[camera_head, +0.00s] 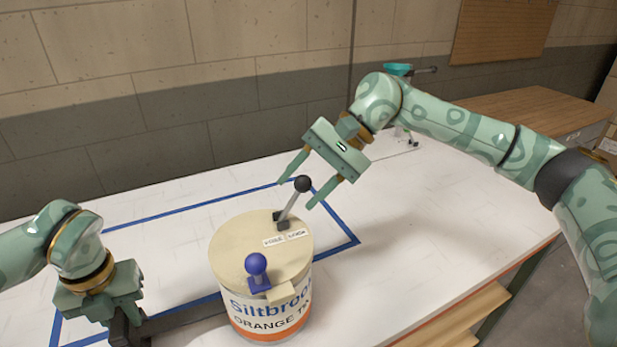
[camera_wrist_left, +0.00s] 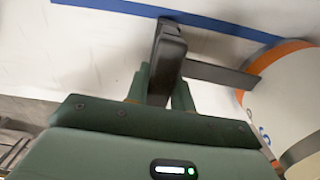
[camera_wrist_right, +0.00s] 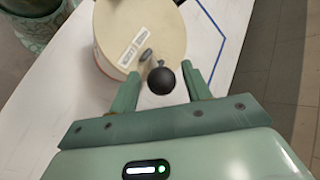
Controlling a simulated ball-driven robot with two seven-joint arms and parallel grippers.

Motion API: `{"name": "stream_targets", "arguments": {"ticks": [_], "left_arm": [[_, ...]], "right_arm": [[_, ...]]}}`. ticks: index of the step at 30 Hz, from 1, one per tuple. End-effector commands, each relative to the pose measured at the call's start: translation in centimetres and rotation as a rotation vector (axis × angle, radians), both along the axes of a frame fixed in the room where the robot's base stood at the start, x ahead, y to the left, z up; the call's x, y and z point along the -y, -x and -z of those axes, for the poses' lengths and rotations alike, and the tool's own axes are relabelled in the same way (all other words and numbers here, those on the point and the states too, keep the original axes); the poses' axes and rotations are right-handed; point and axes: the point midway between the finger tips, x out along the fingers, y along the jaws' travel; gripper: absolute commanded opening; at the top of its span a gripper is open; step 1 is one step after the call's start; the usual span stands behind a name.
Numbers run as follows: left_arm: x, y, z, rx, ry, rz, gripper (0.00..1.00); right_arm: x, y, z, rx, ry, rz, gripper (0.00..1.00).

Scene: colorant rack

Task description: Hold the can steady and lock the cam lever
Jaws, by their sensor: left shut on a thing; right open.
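The can (camera_head: 262,312) stands upright on the white table, with a cream lid, a blue knob (camera_head: 256,263) at its front and an orange band. The cam lever (camera_head: 290,208), a grey rod with a black ball knob (camera_head: 303,184), tilts up from the lid's back right beside two small labels (camera_head: 285,238). My left gripper (camera_head: 122,312) is shut on a dark upright grip (camera_wrist_left: 167,62) whose bar (camera_head: 180,318) runs to the can's side. My right gripper (camera_head: 295,195) is open, its fingers on either side of the black knob (camera_wrist_right: 161,80); contact is unclear.
Blue tape (camera_head: 190,208) outlines a rectangle on the white table (camera_head: 420,220) around the can. A teal-handled device (camera_head: 398,69) stands at the table's back, behind my right arm. A wooden bench (camera_head: 530,108) is beyond. The table right of the can is clear.

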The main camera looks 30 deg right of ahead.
Motion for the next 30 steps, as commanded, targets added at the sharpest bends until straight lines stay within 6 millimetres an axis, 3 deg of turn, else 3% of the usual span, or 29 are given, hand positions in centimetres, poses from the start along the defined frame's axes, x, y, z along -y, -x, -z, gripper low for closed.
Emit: {"name": "stream_targets", "arguments": {"ticks": [5, 12, 18, 29, 30], "left_arm": [[0.0, 0.1, 0.1, -0.002, 0.0, 0.001, 0.0], [0.1, 0.1, 0.1, -0.002, 0.001, 0.002, 0.0], [0.1, 0.1, 0.1, -0.002, 0.001, 0.002, 0.0], [0.1, 0.1, 0.0, -0.001, 0.002, 0.003, 0.0], [0.1, 0.1, 0.0, -0.001, 0.002, 0.003, 0.32]], "right_arm": [[1.6, 0.1, -1.5, 0.003, -0.001, 0.003, 0.48], [5.6, 0.4, -5.4, 0.002, 0.0, 0.005, 0.48], [8.0, 0.7, -7.6, 0.001, 0.001, 0.004, 0.48], [8.7, 0.8, -8.2, -0.001, 0.0, 0.002, 0.48], [8.7, 0.8, -8.2, -0.001, 0.0, 0.002, 0.48]]}}
